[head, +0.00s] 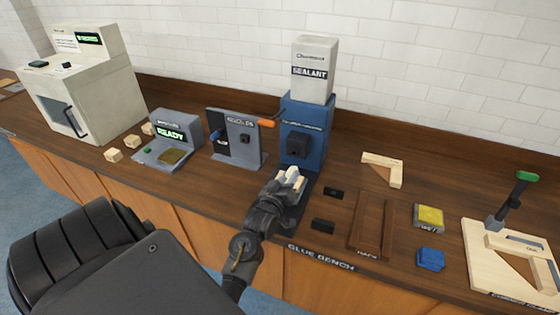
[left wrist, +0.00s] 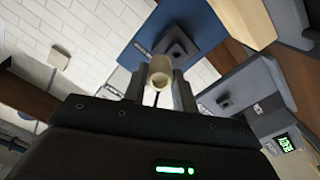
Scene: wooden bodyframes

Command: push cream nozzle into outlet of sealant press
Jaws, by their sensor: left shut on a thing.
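The sealant press (head: 303,133) is a blue machine with a cream canister labelled SEALANT on top. Its dark square outlet block (head: 297,145) faces the front; this block also shows in the left wrist view (left wrist: 177,48). My left gripper (head: 289,181) is in front of and below the outlet block, over the dark base of the press. The nozzle appears apart from the outlet block, though the exact gap is hard to tell. My right gripper is not in view.
A clamp fixture (head: 510,262) stands far right.

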